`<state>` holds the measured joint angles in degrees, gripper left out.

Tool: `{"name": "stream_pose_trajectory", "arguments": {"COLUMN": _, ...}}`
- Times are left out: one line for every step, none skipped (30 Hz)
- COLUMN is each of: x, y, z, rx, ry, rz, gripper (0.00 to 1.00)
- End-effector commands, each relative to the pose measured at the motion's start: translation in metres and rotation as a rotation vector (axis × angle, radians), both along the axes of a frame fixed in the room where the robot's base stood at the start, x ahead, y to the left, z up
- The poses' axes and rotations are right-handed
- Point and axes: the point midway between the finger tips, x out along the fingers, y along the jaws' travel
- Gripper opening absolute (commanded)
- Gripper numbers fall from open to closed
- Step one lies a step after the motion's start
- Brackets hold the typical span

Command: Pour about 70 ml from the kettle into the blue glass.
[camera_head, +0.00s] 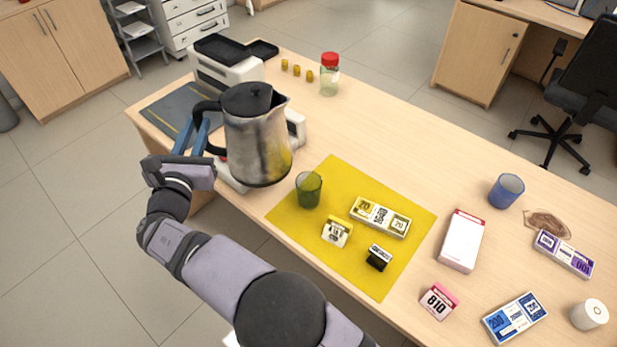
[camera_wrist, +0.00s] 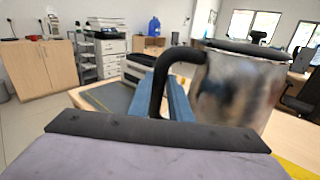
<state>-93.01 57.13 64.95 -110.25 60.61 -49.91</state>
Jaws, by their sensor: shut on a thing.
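The kettle (camera_head: 258,140) is a metal jug with a black lid and black handle, held upright above the left part of the counter. My gripper (camera_head: 203,128) is shut on its handle, with blue fingers on either side. In the wrist view the kettle (camera_wrist: 236,92) fills the right half, and my gripper (camera_wrist: 172,98) holds the black handle. The blue glass (camera_head: 506,190) stands upright at the right side of the counter, well apart from the kettle. A green glass (camera_head: 308,190) stands on the yellow mat, just right of and below the kettle in the picture.
A white box (camera_head: 462,241) lies between mat and blue glass. A brown patch (camera_head: 546,224) and a purple bundle (camera_head: 564,254) lie right of the glass. A red-capped jar (camera_head: 329,75) stands at the back.

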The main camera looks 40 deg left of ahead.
Motion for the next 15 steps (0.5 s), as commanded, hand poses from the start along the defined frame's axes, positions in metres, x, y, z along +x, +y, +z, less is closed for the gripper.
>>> {"name": "stream_pose_trajectory", "arguments": {"x": -0.015, "y": 0.003, "z": 0.008, "rx": 0.005, "ry": -0.01, "rz": 0.019, "gripper": 0.0}}
{"name": "stream_pose_trajectory", "arguments": {"x": -0.022, "y": 0.004, "z": 0.008, "rx": 0.006, "ry": -0.01, "rz": 0.028, "gripper": 0.0}}
{"name": "stream_pose_trajectory", "arguments": {"x": -0.031, "y": 0.005, "z": 0.008, "rx": 0.006, "ry": -0.01, "rz": 0.038, "gripper": 0.0}}
{"name": "stream_pose_trajectory", "arguments": {"x": -0.035, "y": 0.005, "z": 0.007, "rx": 0.006, "ry": -0.011, "rz": 0.043, "gripper": 0.0}}
{"name": "stream_pose_trajectory", "arguments": {"x": -0.04, "y": 0.006, "z": 0.007, "rx": 0.007, "ry": -0.01, "rz": 0.049, "gripper": 0.0}}
{"name": "stream_pose_trajectory", "arguments": {"x": -0.046, "y": 0.006, "z": 0.007, "rx": 0.007, "ry": -0.01, "rz": 0.057, "gripper": 0.0}}
{"name": "stream_pose_trajectory", "arguments": {"x": -0.051, "y": 0.007, "z": 0.008, "rx": 0.008, "ry": -0.011, "rz": 0.063, "gripper": 0.0}}
{"name": "stream_pose_trajectory", "arguments": {"x": -0.055, "y": 0.007, "z": 0.008, "rx": 0.008, "ry": -0.01, "rz": 0.067, "gripper": 0.0}}
{"name": "stream_pose_trajectory", "arguments": {"x": -0.058, "y": 0.008, "z": 0.007, "rx": 0.009, "ry": -0.01, "rz": 0.072, "gripper": 0.0}}
{"name": "stream_pose_trajectory", "arguments": {"x": -0.061, "y": 0.008, "z": 0.007, "rx": 0.01, "ry": -0.01, "rz": 0.076, "gripper": 0.0}}
{"name": "stream_pose_trajectory", "arguments": {"x": -0.064, "y": 0.008, "z": 0.007, "rx": 0.01, "ry": -0.01, "rz": 0.08, "gripper": 0.0}}
{"name": "stream_pose_trajectory", "arguments": {"x": -0.068, "y": 0.008, "z": 0.008, "rx": 0.01, "ry": -0.01, "rz": 0.085, "gripper": 0.0}}
{"name": "stream_pose_trajectory", "arguments": {"x": -0.071, "y": 0.009, "z": 0.008, "rx": 0.011, "ry": -0.01, "rz": 0.089, "gripper": 0.0}}
{"name": "stream_pose_trajectory", "arguments": {"x": -0.074, "y": 0.009, "z": 0.008, "rx": 0.011, "ry": -0.01, "rz": 0.093, "gripper": 0.0}}
{"name": "stream_pose_trajectory", "arguments": {"x": -0.074, "y": 0.009, "z": 0.002, "rx": 0.007, "ry": -0.01, "rz": 0.093, "gripper": 0.0}}
